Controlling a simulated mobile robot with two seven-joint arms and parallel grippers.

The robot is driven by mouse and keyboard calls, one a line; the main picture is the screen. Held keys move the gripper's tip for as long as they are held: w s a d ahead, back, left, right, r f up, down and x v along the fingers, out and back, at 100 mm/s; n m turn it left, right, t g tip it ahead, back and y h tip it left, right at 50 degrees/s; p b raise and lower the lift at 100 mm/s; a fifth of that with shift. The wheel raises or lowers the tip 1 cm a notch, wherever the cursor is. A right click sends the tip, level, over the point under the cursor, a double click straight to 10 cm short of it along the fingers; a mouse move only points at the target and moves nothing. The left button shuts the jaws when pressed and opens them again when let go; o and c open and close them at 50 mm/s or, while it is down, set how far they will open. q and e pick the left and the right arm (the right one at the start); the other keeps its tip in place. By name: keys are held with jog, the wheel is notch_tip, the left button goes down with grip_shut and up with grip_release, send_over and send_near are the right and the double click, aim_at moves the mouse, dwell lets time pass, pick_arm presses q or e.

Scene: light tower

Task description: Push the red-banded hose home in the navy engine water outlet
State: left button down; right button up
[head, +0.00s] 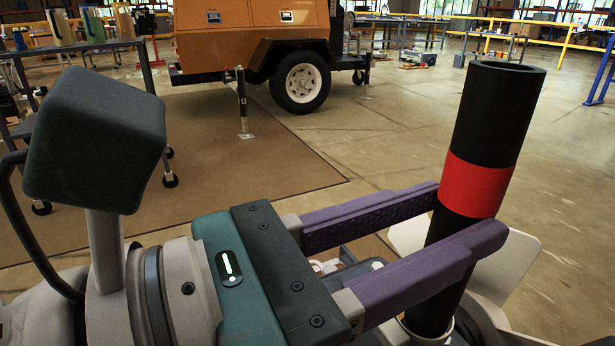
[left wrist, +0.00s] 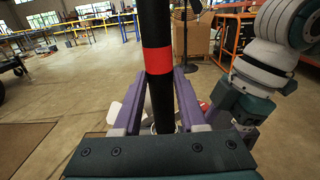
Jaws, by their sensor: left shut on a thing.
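The black hose with a red band (head: 475,187) stands nearly upright, leaning slightly, at the right of the head view. It also shows in the left wrist view (left wrist: 158,62). My left gripper (head: 468,212) is shut on the hose, its purple fingers on either side at and just below the red band. The hose's lower part passes into a pale ring (head: 446,332) at the bottom edge; its lower end is hidden. I cannot make out the navy engine water outlet.
Pale panels (head: 507,262) stand close beside the hose. A cart (head: 90,55) stands at the left. The floor behind the hose is open.

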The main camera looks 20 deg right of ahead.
pick_arm(q)
jog(key=shift+s+f, duration=0.25)
jog(key=shift+f, duration=0.2)
pick_arm(e)
jog(key=shift+f, duration=0.2)
